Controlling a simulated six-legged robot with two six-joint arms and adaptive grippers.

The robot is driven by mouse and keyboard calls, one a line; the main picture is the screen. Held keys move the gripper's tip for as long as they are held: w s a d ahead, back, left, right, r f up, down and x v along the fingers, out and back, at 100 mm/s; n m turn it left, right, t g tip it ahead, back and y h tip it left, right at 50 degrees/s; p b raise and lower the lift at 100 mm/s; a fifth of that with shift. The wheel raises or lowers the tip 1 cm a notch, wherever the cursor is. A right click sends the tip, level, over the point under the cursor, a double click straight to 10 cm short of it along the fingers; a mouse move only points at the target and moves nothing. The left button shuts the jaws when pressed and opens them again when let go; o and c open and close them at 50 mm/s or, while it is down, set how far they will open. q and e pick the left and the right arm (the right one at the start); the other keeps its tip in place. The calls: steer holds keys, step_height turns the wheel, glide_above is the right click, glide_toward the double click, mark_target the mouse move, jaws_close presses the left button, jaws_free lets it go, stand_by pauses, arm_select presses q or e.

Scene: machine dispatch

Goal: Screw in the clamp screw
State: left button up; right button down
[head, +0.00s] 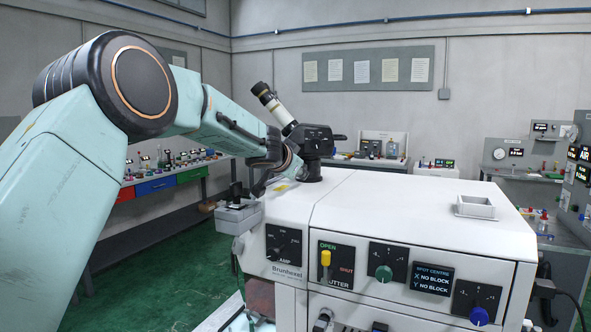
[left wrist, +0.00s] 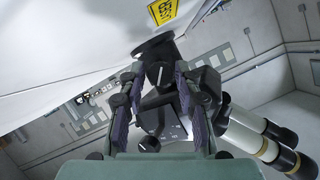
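A black housing (head: 312,137) with a cream and black tube (head: 271,103) stands on top of the white machine (head: 350,195). My left gripper (head: 268,172) is at the housing's left side, partly hidden by my arm in the head view. In the left wrist view, my left gripper (left wrist: 160,78) has its two fingers apart, on either side of a small black round part with a white line (left wrist: 158,73), perhaps the clamp screw. I cannot tell whether the fingers touch it. The tube (left wrist: 258,140) is at the right there. My right gripper is in neither view.
The machine's front panel has a yellow shutter lever (head: 325,258), a green knob (head: 384,273) and a display (head: 432,279) reading NO BLOCK. A small grey tray (head: 475,207) sits on its top at right. A grey box (head: 238,217) is at its left side. The top's middle is clear.

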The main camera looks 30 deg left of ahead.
arm_select(q)
steer(key=shift+o, duration=1.1)
steer(key=shift+r, duration=0.1)
steer(key=v, duration=1.2)
